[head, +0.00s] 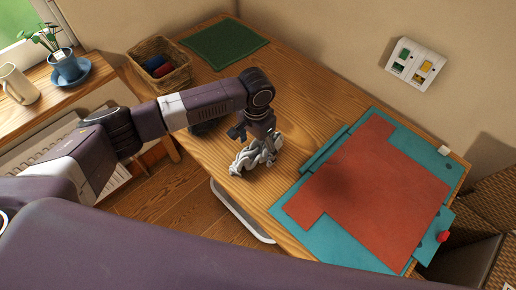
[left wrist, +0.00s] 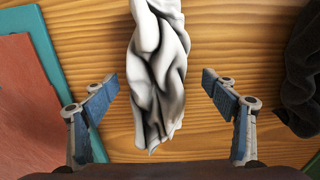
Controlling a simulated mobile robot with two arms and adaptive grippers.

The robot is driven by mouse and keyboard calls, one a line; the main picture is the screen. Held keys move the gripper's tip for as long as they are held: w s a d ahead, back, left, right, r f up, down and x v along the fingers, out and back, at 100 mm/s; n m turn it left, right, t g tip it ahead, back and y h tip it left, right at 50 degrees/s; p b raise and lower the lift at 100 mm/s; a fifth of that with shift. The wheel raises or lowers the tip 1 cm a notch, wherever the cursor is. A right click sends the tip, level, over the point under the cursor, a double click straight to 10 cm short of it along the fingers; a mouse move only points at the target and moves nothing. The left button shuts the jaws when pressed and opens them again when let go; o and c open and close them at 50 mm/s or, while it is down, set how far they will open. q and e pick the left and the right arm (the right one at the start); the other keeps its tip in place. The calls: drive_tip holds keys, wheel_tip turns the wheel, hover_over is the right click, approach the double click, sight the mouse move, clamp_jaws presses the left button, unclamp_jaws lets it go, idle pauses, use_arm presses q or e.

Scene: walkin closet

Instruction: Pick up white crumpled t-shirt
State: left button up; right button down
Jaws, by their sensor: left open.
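The white crumpled t-shirt (head: 250,158) lies bunched on the wooden table, near its front left edge. In the left wrist view the t-shirt (left wrist: 157,72) is a long, twisted white bundle on the wood, its far end cut off by the top of the picture. My left gripper (head: 262,140) reaches down over the t-shirt and partly hides it in the head view. In the left wrist view the left gripper (left wrist: 165,95) is open, with one finger on each side of the t-shirt and a gap on both sides. My right gripper is not in view.
A teal board with a red sheet (head: 370,200) covers the table's right part. A dark crumpled cloth (left wrist: 303,75) lies right of the t-shirt in the wrist view. A wicker basket (head: 175,83) and a green mat (head: 222,42) are at the back. A wall switch panel (head: 416,64) is above.

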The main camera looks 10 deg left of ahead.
use_arm(q)
drive_tip(key=shift+r, duration=0.1)
drive_tip(key=c, duration=1.4)
drive_tip(key=shift+o, duration=0.2)
